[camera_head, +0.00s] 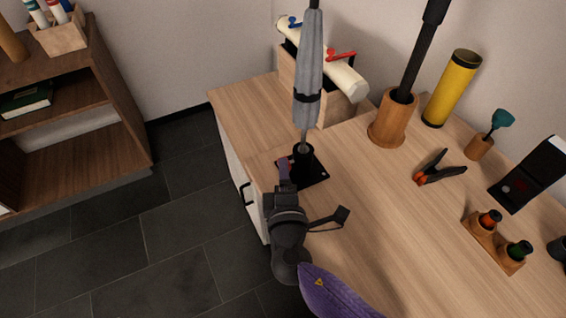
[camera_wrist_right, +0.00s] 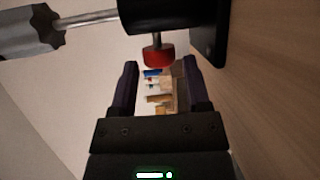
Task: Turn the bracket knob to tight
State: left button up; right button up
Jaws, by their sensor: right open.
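The black bracket (camera_head: 303,158) is an upright cylinder on a black plate (camera_head: 318,176) near the table's edge. A grey, folded, umbrella-like thing (camera_head: 308,75) stands upright in it. The bracket's red knob (camera_wrist_right: 158,57) shows in the right wrist view, on a short metal stem out of the black cylinder (camera_wrist_right: 165,14). I cannot make the knob out in the head view. My right gripper (camera_head: 284,172) is open beside the bracket. In its wrist view the fingertips (camera_wrist_right: 160,66) stand either side of the knob's end, with gaps visible. My left gripper is out of view.
A wooden cup (camera_head: 391,122) holding a black rod, a yellow cylinder (camera_head: 452,90) and a clamp (camera_head: 438,171) are to the right.

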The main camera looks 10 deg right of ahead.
jog(key=s, duration=0.7)
jog(key=shift+a+r, duration=0.2)
jog(key=shift+a, duration=0.05)
jog(key=shift+o, duration=0.3)
